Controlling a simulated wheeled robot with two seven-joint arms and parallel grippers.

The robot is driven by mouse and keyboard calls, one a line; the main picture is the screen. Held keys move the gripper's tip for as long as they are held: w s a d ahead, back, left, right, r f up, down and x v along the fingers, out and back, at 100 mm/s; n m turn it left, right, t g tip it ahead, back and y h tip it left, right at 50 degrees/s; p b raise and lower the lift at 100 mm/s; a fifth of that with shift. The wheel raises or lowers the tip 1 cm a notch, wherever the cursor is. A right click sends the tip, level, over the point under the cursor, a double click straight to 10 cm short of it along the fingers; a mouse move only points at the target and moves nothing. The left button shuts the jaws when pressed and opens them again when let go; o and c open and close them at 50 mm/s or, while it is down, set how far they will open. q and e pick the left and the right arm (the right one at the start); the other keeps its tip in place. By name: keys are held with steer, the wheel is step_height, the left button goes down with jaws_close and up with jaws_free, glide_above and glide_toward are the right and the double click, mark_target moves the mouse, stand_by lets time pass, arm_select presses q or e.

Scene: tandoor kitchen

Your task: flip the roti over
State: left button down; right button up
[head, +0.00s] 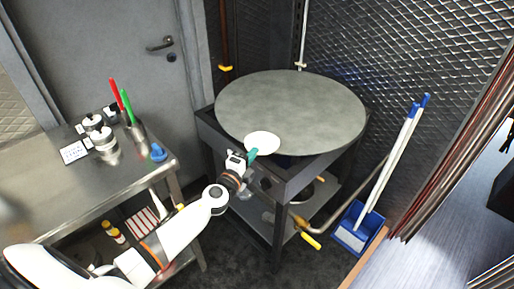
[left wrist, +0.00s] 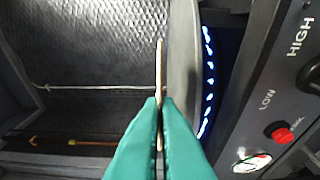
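The roti (head: 262,141) is a pale, thin disc at the front edge of the round grey griddle (head: 300,105). My left gripper (head: 252,154) has teal fingers and is at the roti's near edge. In the left wrist view the roti (left wrist: 160,65) shows edge-on between the two fingertips (left wrist: 160,105), which are closed on it. There the roti is roughly parallel to the griddle plate (left wrist: 182,60), with a narrow gap between them, so it looks held just above the plate. The roti's underside is hidden in the head view. My right gripper is not in view.
Blue flames (left wrist: 207,80) burn under the griddle, beside a front panel with a red knob (left wrist: 281,132). A steel table (head: 60,190) with canisters and red and green handled tools stands left. A blue bin (head: 357,232) with white poles stands right. The rest of the griddle is clear.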

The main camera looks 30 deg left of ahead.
arm_select(q)
steer(key=s+r+p, duration=0.2)
steer(key=s+r, duration=0.1)
steer(key=s, duration=0.6)
steer(key=shift+a+r, duration=0.15)
steer(key=shift+s, duration=0.1)
